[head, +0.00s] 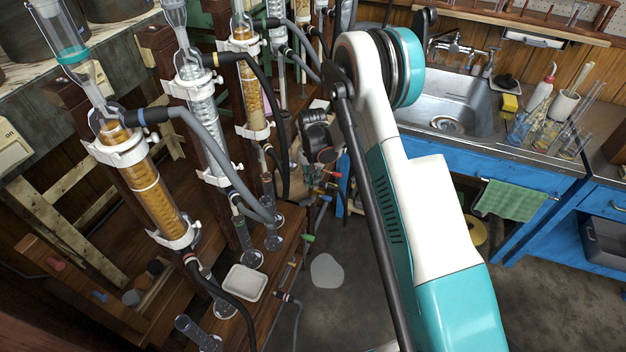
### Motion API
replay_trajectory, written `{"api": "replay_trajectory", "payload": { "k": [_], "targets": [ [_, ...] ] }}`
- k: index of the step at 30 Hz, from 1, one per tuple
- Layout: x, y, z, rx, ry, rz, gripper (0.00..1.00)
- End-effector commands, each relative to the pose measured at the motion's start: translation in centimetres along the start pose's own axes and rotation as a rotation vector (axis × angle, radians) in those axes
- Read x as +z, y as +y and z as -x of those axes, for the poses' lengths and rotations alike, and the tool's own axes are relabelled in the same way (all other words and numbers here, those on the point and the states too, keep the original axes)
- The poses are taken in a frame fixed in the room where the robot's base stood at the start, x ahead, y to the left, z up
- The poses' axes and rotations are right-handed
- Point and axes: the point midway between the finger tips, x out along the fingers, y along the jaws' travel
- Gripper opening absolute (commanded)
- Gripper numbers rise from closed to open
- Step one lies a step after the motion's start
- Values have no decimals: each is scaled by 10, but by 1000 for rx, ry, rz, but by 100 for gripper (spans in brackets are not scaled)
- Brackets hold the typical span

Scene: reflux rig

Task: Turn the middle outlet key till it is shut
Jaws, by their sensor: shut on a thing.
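My gripper (322,160) is dark and small in the head view, beyond the columns and left of my white and teal arm. Its jaws are shut at the row of outlets on a low pipe, on what appears to be the middle outlet key. The key itself is mostly hidden by the jaws, so its angle cannot be told. A red-tipped key (335,173) shows just beside the jaws. A green-tipped key (308,238) sits nearer along the row, apart from the gripper.
Glass columns with amber packing (155,200) stand close on the left, with grey and black hoses (215,150) looping towards the gripper. A white tray (244,282) lies on the wooden bench below. A sink (445,105) and blue cabinets (530,185) stand at right. Floor between is open.

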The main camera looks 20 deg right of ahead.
Motion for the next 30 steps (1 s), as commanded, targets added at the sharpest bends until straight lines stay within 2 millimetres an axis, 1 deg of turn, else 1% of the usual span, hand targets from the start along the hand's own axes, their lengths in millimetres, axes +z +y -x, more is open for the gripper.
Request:
{"api": "replay_trajectory", "payload": {
  "k": [9,24,25,26,27,28,30],
  "targets": [
    [0,-1,0,-1,1,-109,0],
    [0,-1,0,-1,1,-128,0],
    [0,-1,0,-1,1,-128,13],
    [0,-1,0,-1,1,-128,20],
    [0,-1,0,-1,1,-127,29],
    [0,-1,0,-1,1,-127,31],
    [0,-1,0,-1,1,-127,31]
  ]
}}
